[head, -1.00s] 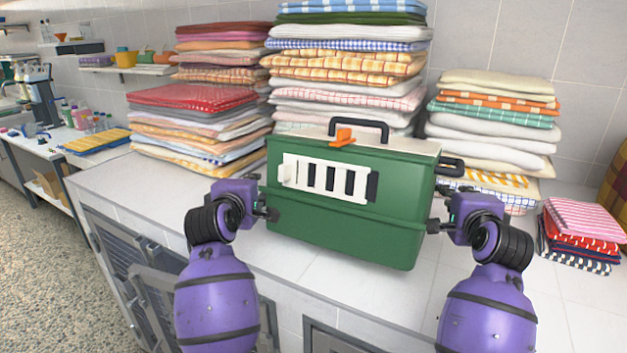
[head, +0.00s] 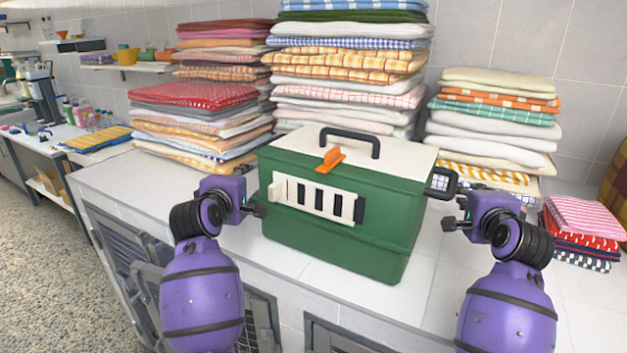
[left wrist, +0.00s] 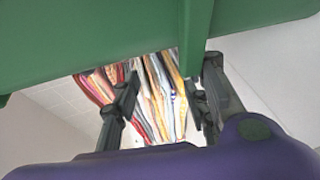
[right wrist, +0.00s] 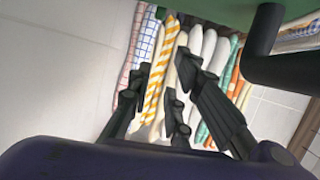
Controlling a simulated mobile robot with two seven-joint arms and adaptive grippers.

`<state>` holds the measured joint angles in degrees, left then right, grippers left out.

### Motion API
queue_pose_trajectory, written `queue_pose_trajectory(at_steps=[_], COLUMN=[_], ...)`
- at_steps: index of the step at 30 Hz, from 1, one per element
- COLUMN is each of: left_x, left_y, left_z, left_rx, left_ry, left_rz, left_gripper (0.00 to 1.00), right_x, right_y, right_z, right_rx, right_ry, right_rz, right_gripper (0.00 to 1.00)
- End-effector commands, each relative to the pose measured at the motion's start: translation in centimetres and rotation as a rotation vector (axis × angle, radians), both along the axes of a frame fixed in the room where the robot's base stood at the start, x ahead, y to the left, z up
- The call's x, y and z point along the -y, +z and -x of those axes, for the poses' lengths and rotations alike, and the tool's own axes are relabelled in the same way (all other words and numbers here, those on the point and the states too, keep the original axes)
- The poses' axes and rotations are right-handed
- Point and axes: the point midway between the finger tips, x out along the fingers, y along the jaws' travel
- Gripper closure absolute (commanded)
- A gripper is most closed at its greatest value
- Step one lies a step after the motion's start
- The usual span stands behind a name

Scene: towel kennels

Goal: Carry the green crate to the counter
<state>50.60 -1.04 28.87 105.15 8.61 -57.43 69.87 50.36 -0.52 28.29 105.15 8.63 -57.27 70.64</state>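The green crate (head: 330,235) sits on the pale tiled counter (head: 440,290). It has a cream lid with a black top handle, an orange latch, a white barred front and a black side handle at right. My left gripper (head: 257,209) is beside its left end; in the left wrist view the fingers (left wrist: 163,105) are spread, with the crate's green wall (left wrist: 80,40) close above. My right gripper (head: 449,222) is apart from its right end, below the side handle. In the right wrist view its fingers (right wrist: 172,98) are open and empty.
Tall stacks of folded towels (head: 345,75) stand behind the crate, with another stack (head: 495,120) at back right. A small towel pile (head: 583,232) lies at far right. Metal-barred kennel doors (head: 120,250) are below the counter. The counter front right is clear.

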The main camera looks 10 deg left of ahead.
Motion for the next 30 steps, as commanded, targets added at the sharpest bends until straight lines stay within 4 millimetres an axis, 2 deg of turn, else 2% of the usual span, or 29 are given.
queue_pose_trajectory(at_steps=[1, 4, 16, 24, 30], left_x=[-0.07, -0.11, -0.18, -0.16, -0.17], left_y=[0.32, 0.34, 0.35, 0.35, 0.22], left_z=[0.01, 0.01, 0.02, 0.02, 0.02], left_rx=[0.006, 0.006, 0.007, 0.007, 0.005], left_ry=[0.002, 0.003, 0.004, 0.004, 0.004], left_rz=[0.000, -0.002, -0.002, -0.002, -0.002], left_gripper=[0.62, 0.62, 0.62, 0.27, 0.27], right_x=[0.07, 0.12, 0.18, 0.19, 0.19], right_y=[0.08, 0.07, 0.07, 0.06, 0.04], right_z=[0.02, 0.04, 0.04, 0.05, 0.04], right_rx=[0.001, 0.001, 0.001, 0.001, 0.001], right_ry=[-0.001, -0.002, -0.003, -0.003, -0.003], right_rz=[0.001, 0.001, 0.003, 0.003, 0.003], right_gripper=[0.75, 0.63, 0.63, 0.63, 0.63])
